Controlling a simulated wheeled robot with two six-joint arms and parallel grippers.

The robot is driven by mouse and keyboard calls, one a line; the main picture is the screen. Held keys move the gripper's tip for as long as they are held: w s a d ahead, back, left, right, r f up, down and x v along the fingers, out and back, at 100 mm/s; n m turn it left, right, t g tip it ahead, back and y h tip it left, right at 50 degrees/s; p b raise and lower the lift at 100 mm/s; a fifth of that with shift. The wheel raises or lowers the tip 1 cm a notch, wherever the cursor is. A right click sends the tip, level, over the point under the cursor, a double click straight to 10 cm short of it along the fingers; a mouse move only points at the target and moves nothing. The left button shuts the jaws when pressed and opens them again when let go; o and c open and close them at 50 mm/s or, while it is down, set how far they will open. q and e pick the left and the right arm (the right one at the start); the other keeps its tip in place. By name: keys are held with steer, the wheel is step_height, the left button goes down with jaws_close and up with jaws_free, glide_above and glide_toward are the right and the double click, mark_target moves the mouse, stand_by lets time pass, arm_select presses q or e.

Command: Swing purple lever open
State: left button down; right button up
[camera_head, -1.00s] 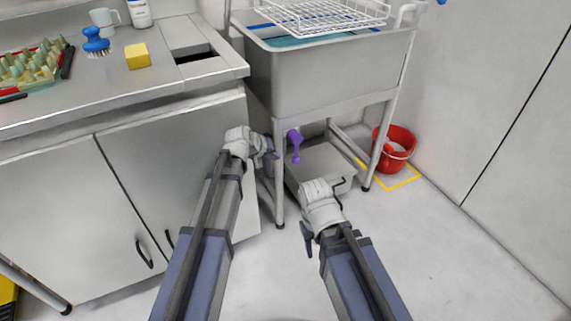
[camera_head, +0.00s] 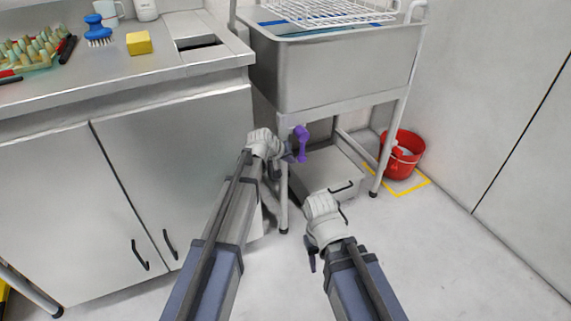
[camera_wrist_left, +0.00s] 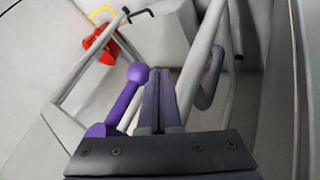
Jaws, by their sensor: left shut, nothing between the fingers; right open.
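The purple lever (camera_head: 301,146) hangs below the steel sink, its knob end downward. In the left wrist view, the lever (camera_wrist_left: 124,100) slants up to a round knob, just left of my fingers. My left gripper (camera_head: 291,153) is shut and empty, close beside the lever's left side in the head view. Its closed fingers also show in the left wrist view (camera_wrist_left: 158,80). I cannot tell whether they touch the lever. My right gripper (camera_head: 312,257) is open and lower, in front of the sink stand, away from the lever.
The sink (camera_head: 335,75) stands on thin legs, with a grey box (camera_head: 325,180) below. A curved grey pipe (camera_wrist_left: 209,82) is right of my left fingers. A red bucket (camera_head: 403,160) stands at right. The cabinet (camera_head: 175,170) is at left. Floor in front is clear.

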steer(key=shift+f, duration=0.2)
steer(key=shift+f, duration=0.15)
